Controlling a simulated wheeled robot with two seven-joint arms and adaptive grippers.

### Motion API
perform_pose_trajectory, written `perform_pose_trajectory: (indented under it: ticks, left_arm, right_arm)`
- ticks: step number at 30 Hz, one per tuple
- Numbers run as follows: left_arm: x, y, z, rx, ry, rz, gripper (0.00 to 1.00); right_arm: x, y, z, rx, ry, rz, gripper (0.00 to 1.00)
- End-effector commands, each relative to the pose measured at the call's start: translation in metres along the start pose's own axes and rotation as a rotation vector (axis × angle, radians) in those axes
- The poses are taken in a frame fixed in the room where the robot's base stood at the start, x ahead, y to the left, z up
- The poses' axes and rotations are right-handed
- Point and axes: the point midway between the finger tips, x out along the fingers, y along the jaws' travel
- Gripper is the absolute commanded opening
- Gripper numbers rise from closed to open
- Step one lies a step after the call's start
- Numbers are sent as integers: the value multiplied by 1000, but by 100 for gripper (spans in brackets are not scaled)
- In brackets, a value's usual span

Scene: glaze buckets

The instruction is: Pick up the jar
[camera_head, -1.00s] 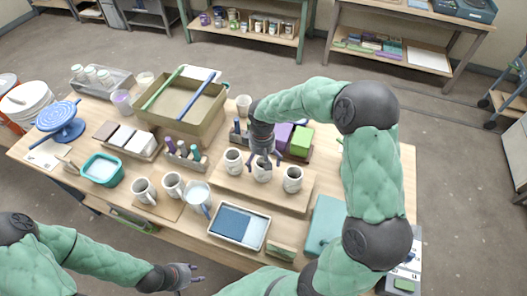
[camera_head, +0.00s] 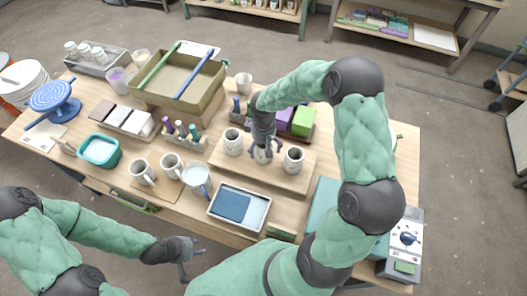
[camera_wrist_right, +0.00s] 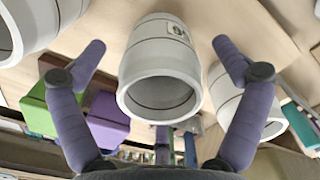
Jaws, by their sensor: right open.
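Three pale jars with small labels stand in a row on a wooden board (camera_head: 285,181): a left jar (camera_head: 233,142), a middle jar (camera_head: 263,154) and a right jar (camera_head: 293,160). My right gripper (camera_head: 264,149) reaches down over the middle jar and partly hides it. In the right wrist view the middle jar (camera_wrist_right: 160,75) sits between the two spread purple fingers of the right gripper (camera_wrist_right: 158,44), with a gap on each side. The neighbouring jars show at the top left and right. My left gripper (camera_head: 190,258) is empty, fingers apart, off the table's front edge.
A green block (camera_head: 303,121) and a purple block stand just behind the jars. A grey tray (camera_head: 238,207) with a blue piece lies in front. Mugs (camera_head: 143,172) stand to the left, and a large olive box (camera_head: 180,80) behind them. A control box (camera_head: 403,245) is at the right.

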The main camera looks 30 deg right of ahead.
Motion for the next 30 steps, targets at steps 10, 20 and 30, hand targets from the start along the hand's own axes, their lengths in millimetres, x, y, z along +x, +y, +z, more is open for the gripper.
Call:
perform_pose_trajectory:
  ticks: [10, 20, 30]
  left_arm:
    - [7, -2, 0, 0, 0, 0, 40]
    - [6, -2, 0, 0, 0, 0, 40]
    - [6, -2, 0, 0, 0, 0, 40]
  right_arm:
    - [32, -1, 2, 1, 0, -1, 98]
    - [31, -1, 2, 0, 0, -1, 38]
    - [30, -1, 2, 0, 0, 0, 23]
